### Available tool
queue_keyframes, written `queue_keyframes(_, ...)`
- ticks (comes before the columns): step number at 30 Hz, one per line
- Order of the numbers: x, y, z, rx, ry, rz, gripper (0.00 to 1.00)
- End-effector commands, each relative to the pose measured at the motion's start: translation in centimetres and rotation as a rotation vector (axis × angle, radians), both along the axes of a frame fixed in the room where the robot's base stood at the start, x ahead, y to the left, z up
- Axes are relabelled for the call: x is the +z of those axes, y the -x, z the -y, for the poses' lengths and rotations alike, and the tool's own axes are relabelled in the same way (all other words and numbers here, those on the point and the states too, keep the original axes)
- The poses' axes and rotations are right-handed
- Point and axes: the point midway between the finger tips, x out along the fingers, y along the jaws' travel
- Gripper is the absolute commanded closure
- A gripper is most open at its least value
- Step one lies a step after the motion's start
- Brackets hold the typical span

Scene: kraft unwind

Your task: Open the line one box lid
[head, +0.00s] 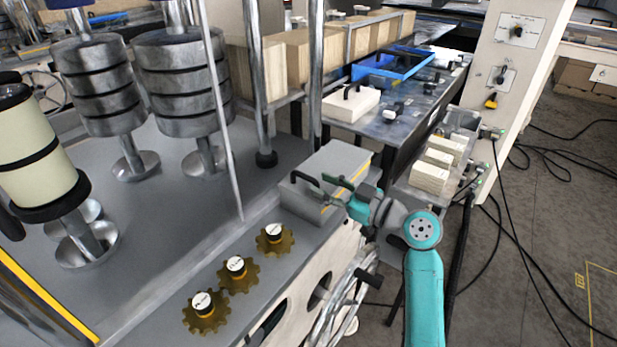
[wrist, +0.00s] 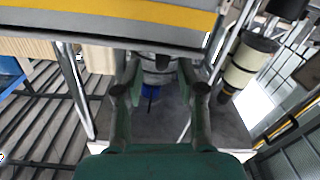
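In the head view a grey box with a flat lid (head: 335,163) stands on the corner of the grey machine deck. The lid looks shut and carries a black bar handle (head: 306,180) near its left side. My teal gripper (head: 334,193) is at the box's near right edge, with its fingers pointing toward the handle. In the wrist view the two dark green fingers (wrist: 158,72) stand apart with a gap between them. A grey box face with a yellow stripe (wrist: 120,12) crosses the top, just beyond the fingertips. I cannot tell whether the fingers touch the handle.
Three brass gear-shaped knobs (head: 237,272) sit along the deck's front edge. Metal rollers (head: 180,80) and a cream roll (head: 35,150) stand at the left. A metal post (head: 316,70) rises behind the box. A bench with a blue tray (head: 392,66) lies beyond; cables cross the floor at right.

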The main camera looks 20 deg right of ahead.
Motion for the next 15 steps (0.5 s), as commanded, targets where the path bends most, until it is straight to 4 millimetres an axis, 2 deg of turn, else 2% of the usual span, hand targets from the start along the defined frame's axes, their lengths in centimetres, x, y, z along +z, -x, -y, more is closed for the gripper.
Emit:
queue_keyframes(6,0.0,-2.8,-2.1,0.001,0.0,0.001,0.61)
queue_keyframes(15,0.0,-4.2,-3.1,-0.001,0.0,0.0,0.61)
